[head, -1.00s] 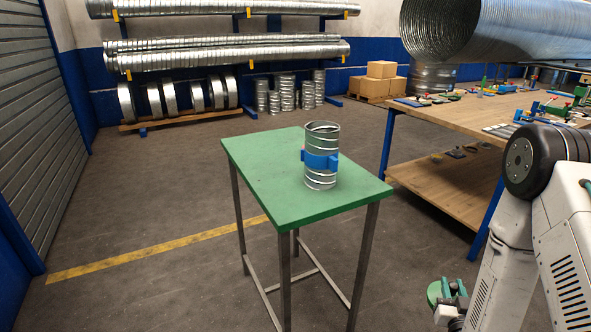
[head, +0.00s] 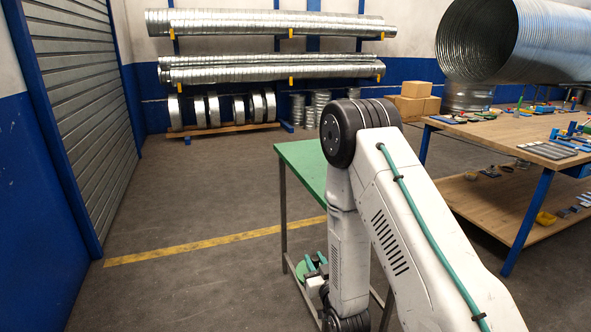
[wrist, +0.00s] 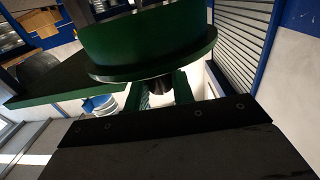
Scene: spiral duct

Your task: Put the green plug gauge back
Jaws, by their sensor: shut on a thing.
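The green plug gauge (wrist: 145,45) is a thick round green disc with a wider flange, filling the top middle of the wrist view. My gripper (wrist: 160,92) is shut on its dark stem below the disc. In the head view the gauge (head: 304,269) shows small at the left of my gripper (head: 318,275), low in front of the green table (head: 297,160). The gauge's place is not clear in either view. My arm hides most of the table and what stands on it in the head view. A piece of silvery duct with a blue band (wrist: 104,106) shows in the wrist view.
A wooden workbench (head: 480,134) with small tools and a large spiral duct (head: 500,40) stands at the right. Duct racks (head: 270,70) line the back wall. Open floor (head: 190,210) lies left of the green table, in front of a roller shutter (head: 85,110).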

